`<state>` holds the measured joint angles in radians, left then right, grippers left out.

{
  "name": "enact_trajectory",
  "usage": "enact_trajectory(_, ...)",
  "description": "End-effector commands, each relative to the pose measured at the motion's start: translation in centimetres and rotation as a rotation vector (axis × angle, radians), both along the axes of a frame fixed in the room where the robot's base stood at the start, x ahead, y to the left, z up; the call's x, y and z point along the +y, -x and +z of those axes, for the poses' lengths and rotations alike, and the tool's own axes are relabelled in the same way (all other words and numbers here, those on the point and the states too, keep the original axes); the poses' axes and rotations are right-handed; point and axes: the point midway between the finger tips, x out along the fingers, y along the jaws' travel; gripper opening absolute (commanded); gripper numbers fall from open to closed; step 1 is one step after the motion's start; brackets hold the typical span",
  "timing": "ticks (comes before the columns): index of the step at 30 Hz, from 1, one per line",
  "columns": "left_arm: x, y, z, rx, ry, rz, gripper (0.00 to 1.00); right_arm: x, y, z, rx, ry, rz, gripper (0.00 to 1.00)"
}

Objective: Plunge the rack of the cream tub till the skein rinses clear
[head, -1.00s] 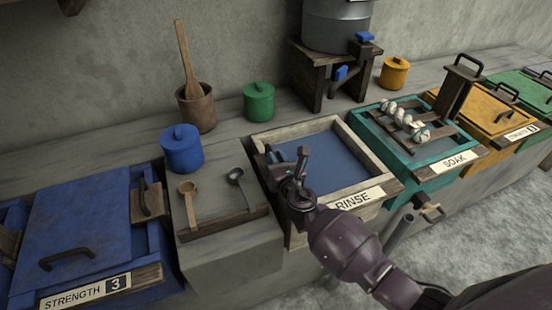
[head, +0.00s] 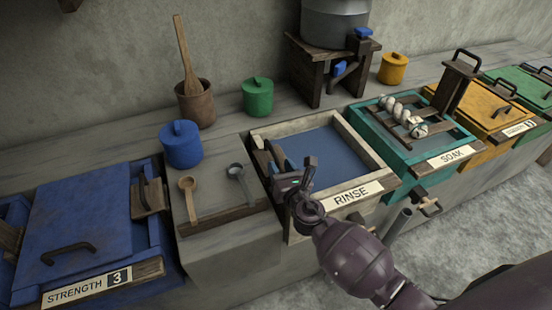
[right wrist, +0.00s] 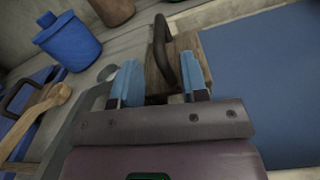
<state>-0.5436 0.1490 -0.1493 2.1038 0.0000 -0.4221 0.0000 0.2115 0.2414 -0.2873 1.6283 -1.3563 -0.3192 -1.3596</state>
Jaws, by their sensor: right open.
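The cream tub (head: 364,148), labelled RINSE, holds flat blue liquid. My right gripper (head: 293,169) is over its left end, open, with its fingers pointing at the rack's wooden post. In the right wrist view a dark arched handle (right wrist: 160,42) on a wooden block (right wrist: 183,45) lies just ahead of and between the two blue fingertips (right wrist: 162,72). I cannot tell if they touch it. A pale twisted skein (head: 404,117) lies on the wooden rack of the teal tub (head: 372,135), labelled SOAK. No skein shows in the cream tub. My left gripper is not in view.
The blue tub (head: 80,215) with its lid stands at left. Two ladles (head: 188,190) lie on a board beside the cream tub. A blue jar (head: 181,146), green jar (head: 257,97) and brown pot (head: 196,104) stand behind. Yellow (head: 480,100) and green tubs stand at right.

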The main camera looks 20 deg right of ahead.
Motion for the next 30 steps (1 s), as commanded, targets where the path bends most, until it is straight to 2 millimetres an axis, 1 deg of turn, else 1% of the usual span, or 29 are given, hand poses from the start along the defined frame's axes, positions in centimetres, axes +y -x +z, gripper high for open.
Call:
enact_trajectory(1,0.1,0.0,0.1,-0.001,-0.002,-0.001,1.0,-0.1,1.0,0.0,0.001,-0.001,0.0,0.4)
enact_trajectory(6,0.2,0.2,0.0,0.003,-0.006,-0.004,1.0,-0.1,3.7,-0.1,0.002,-0.001,0.002,0.4)
enact_trajectory(12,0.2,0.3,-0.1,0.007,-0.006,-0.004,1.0,-0.1,5.5,-0.1,0.003,-0.003,0.003,0.4)
enact_trajectory(17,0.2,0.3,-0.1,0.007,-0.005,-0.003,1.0,-0.1,5.9,-0.1,0.003,-0.002,0.003,0.4)
enact_trajectory(30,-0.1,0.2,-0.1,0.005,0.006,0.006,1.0,-0.1,5.9,-0.1,0.003,-0.002,0.003,0.4)
